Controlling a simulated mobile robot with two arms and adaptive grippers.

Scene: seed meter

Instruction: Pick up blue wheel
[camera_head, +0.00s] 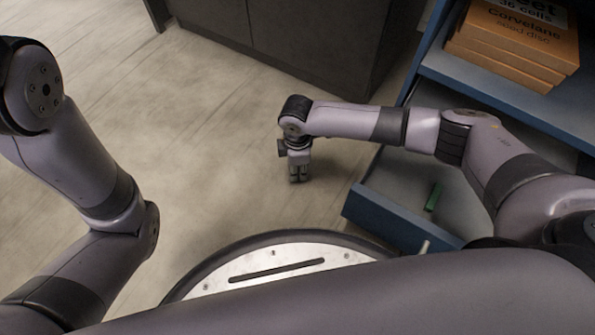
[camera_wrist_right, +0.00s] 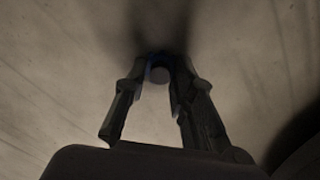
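The blue wheel (camera_wrist_right: 159,70) shows in the right wrist view as a small dark round piece with a blue edge, between the fingertips. My right gripper (camera_head: 298,178) points down over the bare floor in the head view. In the right wrist view its two fingers (camera_wrist_right: 160,75) slope inward and close on the wheel's sides. The wheel cannot be made out in the head view. My left arm is at the left, and its gripper is out of view.
A blue drawer (camera_head: 372,215) stands pulled out at the right, with a small green piece (camera_head: 433,197) in it. Orange boxes (camera_head: 515,45) sit on the blue shelf above. A dark cabinet (camera_head: 290,40) stands at the back. The floor (camera_head: 200,150) left of the right gripper is clear.

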